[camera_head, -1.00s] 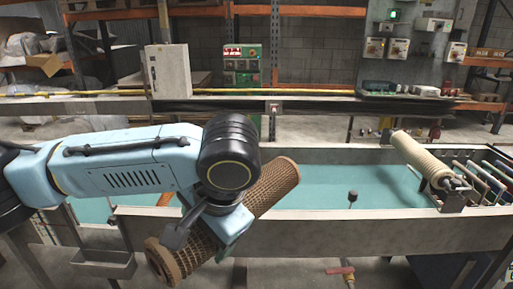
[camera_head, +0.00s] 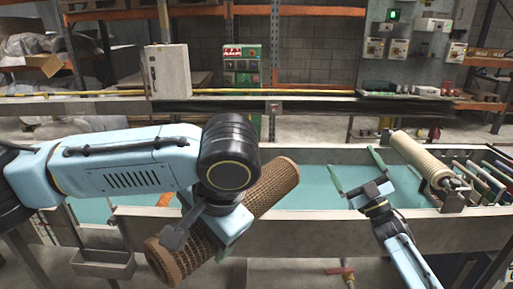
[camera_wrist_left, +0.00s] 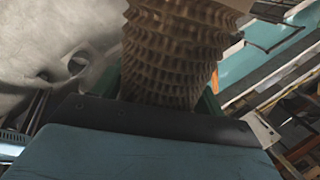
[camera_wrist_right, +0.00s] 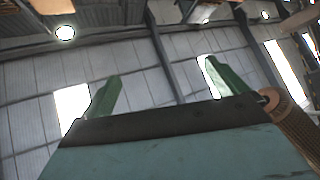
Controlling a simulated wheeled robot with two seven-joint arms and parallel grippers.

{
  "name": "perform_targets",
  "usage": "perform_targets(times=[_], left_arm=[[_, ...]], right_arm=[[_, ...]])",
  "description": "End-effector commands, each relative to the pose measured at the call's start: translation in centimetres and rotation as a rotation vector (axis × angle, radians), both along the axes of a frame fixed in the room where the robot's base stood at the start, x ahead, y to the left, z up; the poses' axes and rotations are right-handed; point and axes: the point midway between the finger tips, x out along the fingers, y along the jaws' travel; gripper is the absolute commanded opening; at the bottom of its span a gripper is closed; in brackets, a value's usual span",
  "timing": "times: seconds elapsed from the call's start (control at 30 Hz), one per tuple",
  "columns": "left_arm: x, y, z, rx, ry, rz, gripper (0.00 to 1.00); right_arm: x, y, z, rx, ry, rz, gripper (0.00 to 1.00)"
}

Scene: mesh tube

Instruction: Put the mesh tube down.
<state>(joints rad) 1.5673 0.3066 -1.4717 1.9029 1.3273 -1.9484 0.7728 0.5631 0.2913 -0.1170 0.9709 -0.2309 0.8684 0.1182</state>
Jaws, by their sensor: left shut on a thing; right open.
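The brown mesh tube (camera_head: 268,189) hangs tilted across the front wall of the trough, its upper end to the right and its lower end to the left. My left gripper (camera_head: 226,226) is shut on it near the middle; my wrist hides part of the tube. In the left wrist view the mesh tube (camera_wrist_left: 180,50) stands between the fingers. My right gripper (camera_head: 357,172) is open and empty over the right part of the trough, apart from the tube. Its two green fingers (camera_wrist_right: 160,95) show spread in the right wrist view.
The trough with a teal floor (camera_head: 310,190) has a grey front wall (camera_head: 320,232). A pale wound roller (camera_head: 420,158) lies at its right end, beside a rack of several coloured bars (camera_head: 485,180). A small metal tray (camera_head: 103,262) hangs at the front left.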

Motion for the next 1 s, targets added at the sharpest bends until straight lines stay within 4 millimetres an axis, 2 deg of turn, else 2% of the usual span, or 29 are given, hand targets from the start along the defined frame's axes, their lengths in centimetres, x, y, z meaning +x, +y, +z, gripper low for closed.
perform_targets(times=[0.03, 0.1, 0.27, 0.4, 0.5, 0.6, 0.7, 0.8, 0.9, 0.93, 1.0], left_arm=[[0.0, 0.0, 0.1, -0.001, -0.002, 0.000, 0.35], [0.0, 0.0, 0.1, -0.001, -0.002, 0.000, 0.35], [0.0, 0.0, 0.1, -0.001, -0.002, 0.000, 0.35], [0.0, 0.0, 0.1, -0.001, -0.002, 0.000, 0.35], [0.0, 0.0, 0.1, -0.001, -0.002, 0.000, 0.35], [0.0, 0.0, 0.1, -0.001, -0.002, 0.000, 0.35], [0.0, 0.0, 0.1, -0.001, -0.002, 0.000, 0.35], [0.0, 0.0, 0.1, -0.001, -0.002, 0.000, 0.35], [0.0, 0.0, 0.1, -0.001, -0.002, 0.000, 0.35], [0.0, 0.0, 0.1, -0.001, -0.002, 0.000, 0.35], [0.0, 0.0, 0.1, -0.001, -0.002, 0.000, 0.35]], right_arm=[[0.3, 2.0, 2.6, -0.091, -0.082, 0.003, 0.98], [0.3, 5.0, 5.6, -0.230, -0.204, 0.000, 0.98], [-0.7, 11.9, 12.2, -0.555, -0.537, -0.025, 0.98], [-3.0, 18.4, 17.2, -0.849, -0.915, -0.059, 0.98], [-5.7, 23.1, 19.6, -1.065, -1.269, -0.075, 0.98], [-8.9, 27.1, 20.3, -1.252, -1.681, -0.052, 0.98], [-11.9, 29.4, 18.9, -1.376, -2.122, 0.042, 0.98], [-13.8, 29.7, 17.0, -1.413, -2.491, 0.194, 0.98], [-14.8, 28.8, 15.4, -1.394, -2.765, 0.363, 0.98], [-15.0, 28.5, 15.1, 1.353, 2.771, -0.404, 0.98], [-15.3, 27.7, 14.5, 1.238, 2.698, -0.471, 0.98]])
